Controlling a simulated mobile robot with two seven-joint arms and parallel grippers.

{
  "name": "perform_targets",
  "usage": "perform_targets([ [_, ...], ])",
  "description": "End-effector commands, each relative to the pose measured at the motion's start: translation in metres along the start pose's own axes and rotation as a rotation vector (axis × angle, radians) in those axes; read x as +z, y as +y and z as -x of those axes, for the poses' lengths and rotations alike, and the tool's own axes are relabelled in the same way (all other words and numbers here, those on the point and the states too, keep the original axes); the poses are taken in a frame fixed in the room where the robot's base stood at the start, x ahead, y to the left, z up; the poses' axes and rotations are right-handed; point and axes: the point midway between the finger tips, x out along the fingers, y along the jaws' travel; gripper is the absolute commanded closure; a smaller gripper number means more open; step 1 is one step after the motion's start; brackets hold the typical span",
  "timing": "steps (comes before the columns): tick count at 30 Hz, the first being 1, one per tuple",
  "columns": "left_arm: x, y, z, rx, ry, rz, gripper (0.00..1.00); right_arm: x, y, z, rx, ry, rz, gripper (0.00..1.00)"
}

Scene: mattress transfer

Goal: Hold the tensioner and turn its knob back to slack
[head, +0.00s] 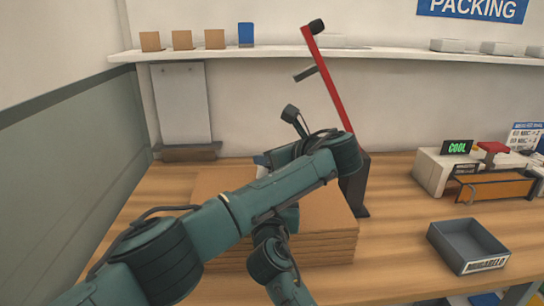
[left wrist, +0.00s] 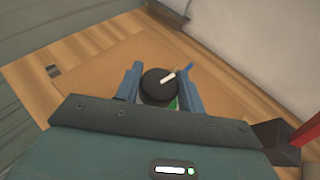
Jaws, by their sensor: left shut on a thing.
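In the left wrist view, a round black knob (left wrist: 156,90) with a white pointer mark sits between the blue fingers of my left gripper (left wrist: 160,76). The gripper is shut on it. A bit of green shows just below the knob; the rest of the tensioner's body is hidden. The tensioner is above a brown cardboard stack (left wrist: 98,78). In the head view, my left arm covers the gripper and nearly all of the tensioner. I cannot make out my right gripper in either view.
The cardboard stack (head: 325,248) lies on the wooden table. A tall red lever (head: 328,78) on a dark base (head: 357,190) stands behind it at the right. A dark tray (head: 466,242) and a box with a green "COOL" display (head: 457,147) are farther right.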

Motion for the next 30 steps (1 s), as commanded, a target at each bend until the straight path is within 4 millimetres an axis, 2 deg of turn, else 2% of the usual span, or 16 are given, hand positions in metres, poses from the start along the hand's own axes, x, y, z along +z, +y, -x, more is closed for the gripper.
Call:
perform_targets([
  [1,0.0017,0.0004,-0.0012,0.012,-0.003,0.006,0.84,-0.0048,-0.0021,0.0010,-0.005,0.011,-0.002,0.85],
  [18,0.0010,0.0011,-0.0015,0.038,-0.003,0.016,0.84,-0.0049,-0.0019,0.0010,-0.005,0.011,-0.001,0.85],
  [19,0.0010,0.0011,-0.0015,0.038,-0.003,0.016,0.60,-0.0049,-0.0019,0.0010,-0.005,0.011,-0.001,0.85],
  [26,0.0005,0.0008,-0.0007,0.037,-0.002,0.015,0.41,-0.0044,-0.0015,0.0006,-0.004,0.009,-0.001,0.85],
  [30,0.0003,0.0007,-0.0004,0.037,-0.001,0.014,0.39,-0.0042,-0.0013,0.0005,-0.003,0.009,-0.001,0.85],
])
